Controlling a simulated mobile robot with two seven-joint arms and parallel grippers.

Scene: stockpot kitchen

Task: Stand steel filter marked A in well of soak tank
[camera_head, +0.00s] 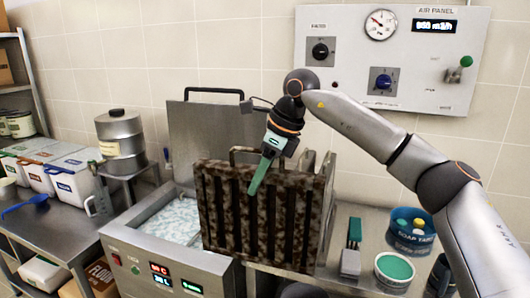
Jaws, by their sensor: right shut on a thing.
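A slatted filter (228,215), coated in brown grime, is upright at the right side of the soak tank (150,246). No letter A can be read on it. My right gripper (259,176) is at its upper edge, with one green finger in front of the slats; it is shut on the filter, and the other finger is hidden. The tank's lid (205,135) stands open at the back. Foamy liquid (172,218) shows in the tank; the filter hides its right part. My left gripper is not in view.
A green-handled brush (353,234), a blue tub (411,228) and a pot with green contents (394,267) stand on the right counter. A steel canister (120,140) and lidded bins (65,172) are at left. A control panel (405,55) is on the wall.

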